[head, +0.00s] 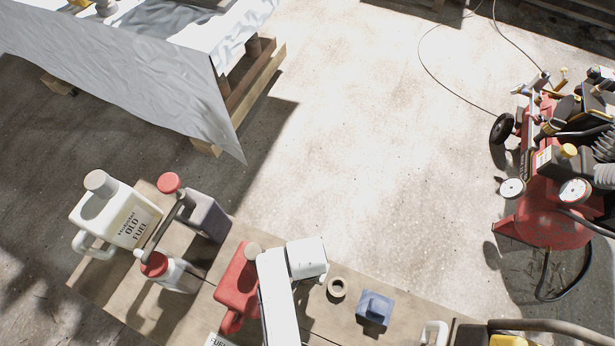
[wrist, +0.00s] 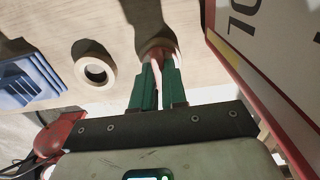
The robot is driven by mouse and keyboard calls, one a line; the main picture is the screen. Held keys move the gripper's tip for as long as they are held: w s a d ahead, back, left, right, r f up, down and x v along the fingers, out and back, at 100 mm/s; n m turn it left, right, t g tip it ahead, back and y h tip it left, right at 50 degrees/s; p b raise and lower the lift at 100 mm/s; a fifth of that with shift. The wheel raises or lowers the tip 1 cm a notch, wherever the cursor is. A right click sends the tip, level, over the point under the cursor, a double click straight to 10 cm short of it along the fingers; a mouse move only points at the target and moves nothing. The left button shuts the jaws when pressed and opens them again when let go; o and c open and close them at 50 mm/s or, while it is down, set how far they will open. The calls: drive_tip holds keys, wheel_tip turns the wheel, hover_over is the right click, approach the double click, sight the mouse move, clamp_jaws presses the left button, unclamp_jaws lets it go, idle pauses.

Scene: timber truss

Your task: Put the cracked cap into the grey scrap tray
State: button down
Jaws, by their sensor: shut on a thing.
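My gripper (wrist: 158,68) shows in the wrist view with its green fingers close together, shut on a small reddish-brown thing (wrist: 159,50) over the wooden board. Most of that thing is hidden by the fingers and shadow, so I cannot see a crack or be sure that it is the cap. In the head view the gripper is hidden around my white arm. I cannot make out a grey scrap tray for certain in either view.
A tan ring (head: 338,288) and a blue block-like object (head: 375,308) lie on the bench. In the wrist view, a red-edged white panel (wrist: 262,35) is close on the right.

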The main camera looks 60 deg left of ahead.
drive_tip(key=shift+r+p, duration=0.55)
drive_tip(key=c, duration=1.8)
unclamp_jaws()
clamp_jaws()
drive_tip(key=shift+r, duration=0.1)
wheel_tip(320, 180, up, 4)
drive_tip(key=p, duration=0.4)
drive_tip(key=shift+f, duration=0.2)
